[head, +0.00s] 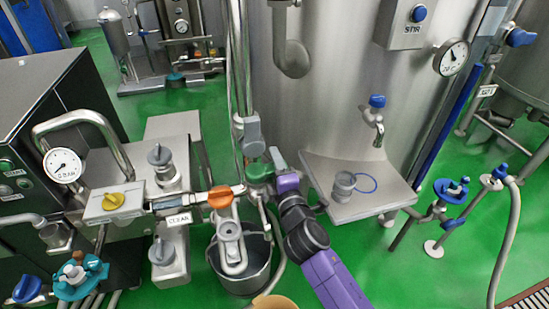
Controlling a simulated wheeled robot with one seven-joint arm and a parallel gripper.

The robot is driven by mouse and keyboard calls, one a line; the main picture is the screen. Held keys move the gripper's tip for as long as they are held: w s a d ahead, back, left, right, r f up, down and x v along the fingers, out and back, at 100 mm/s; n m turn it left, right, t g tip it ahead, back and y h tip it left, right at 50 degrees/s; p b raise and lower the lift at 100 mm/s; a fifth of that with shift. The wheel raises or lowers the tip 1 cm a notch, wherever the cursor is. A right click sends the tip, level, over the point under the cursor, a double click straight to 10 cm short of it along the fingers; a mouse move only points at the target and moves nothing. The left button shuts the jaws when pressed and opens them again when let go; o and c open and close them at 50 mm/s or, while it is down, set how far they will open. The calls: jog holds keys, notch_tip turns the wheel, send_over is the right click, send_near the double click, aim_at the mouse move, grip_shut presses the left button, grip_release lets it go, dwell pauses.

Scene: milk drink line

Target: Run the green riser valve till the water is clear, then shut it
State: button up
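The green riser valve (259,173) sits low on the vertical steel riser pipe (238,70), left of the big tank. My gripper (276,168) reaches in from the lower right, right beside the green valve. Its fingertips overlap the valve in the picture, and I cannot tell whether they touch or grip it. A steel bucket (261,281) stands on the floor below the valve. A pipe fitting above it hides part of its inside. I see no clear stream of water, and its clarity cannot be told.
An orange valve (220,196) and a "CLEAR" label (179,220) are just left. A steel shelf (345,209) with a cup (343,186) is at right.

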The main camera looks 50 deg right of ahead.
jog(key=shift+w+d, duration=0.25)
grip_shut()
dwell(1.4)
